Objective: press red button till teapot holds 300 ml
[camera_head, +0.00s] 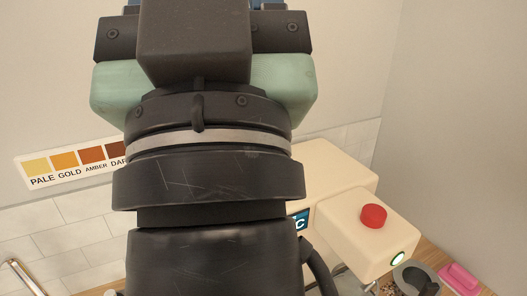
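The red button (373,216) sits on top of a cream dispenser box (345,222) at the lower right. The box's front has a small green-lit part (397,259). My arm fills the middle of the view and hides part of the dispenser. The end of my gripper (263,4) is at the top edge, mostly cut off, and its fingertips are not clearly shown. It is apart from the button. I cannot make out the teapot or any fill level; a grey rounded thing (412,276) at the bottom right is partly cut off and I cannot tell what it is.
A colour chart (75,164) with tea shades is on the tiled wall at left. A pink object (459,280) lies on the wooden counter (437,258) at the lower right. A metal rail (24,276) shows at the lower left. Walls close off the back and right.

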